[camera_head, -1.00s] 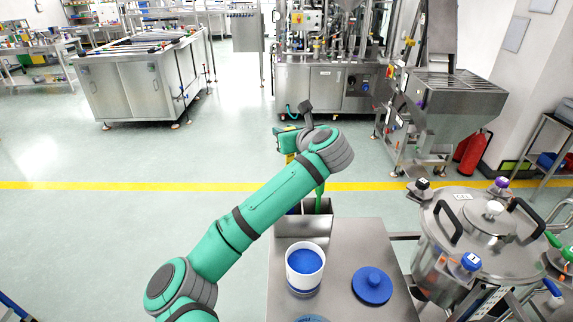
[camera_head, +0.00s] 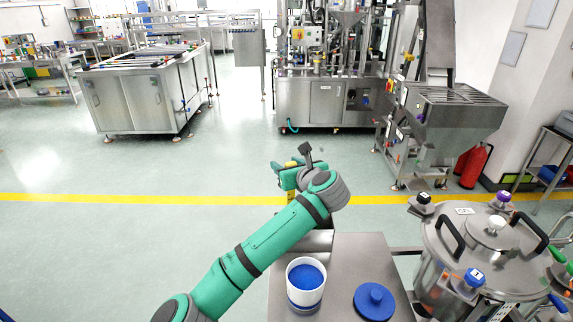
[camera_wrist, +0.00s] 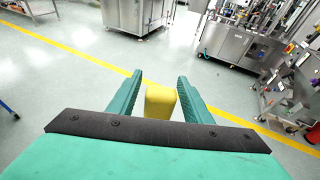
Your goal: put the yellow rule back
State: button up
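The yellow rule (camera_head: 291,196) shows as a narrow yellow piece below my gripper (camera_head: 286,178) in the head view. In the wrist view its blunt yellow end (camera_wrist: 160,103) lies between the two green fingers of my gripper (camera_wrist: 160,76). The fingers stand apart with the rule between them; the contact itself is hard to see. The rule appears held upright, above the floor and near the back edge of the steel table (camera_head: 345,262). My arm hides most of the steel bin at that edge, and the rule's lower end is hidden.
A white cup with blue contents (camera_head: 306,280) and a blue lid (camera_head: 374,300) stand on the table. A steel vessel (camera_head: 490,250) with black handles is close on the right. Large machines stand farther back. The floor on the left is clear.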

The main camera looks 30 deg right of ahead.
jog(key=shift+r, duration=0.15)
jog(key=shift+s+r, duration=0.15)
jog(key=shift+s, duration=0.1)
jog(key=v, duration=1.1)
jog(key=shift+s, duration=0.25)
jog(key=shift+a, duration=0.15)
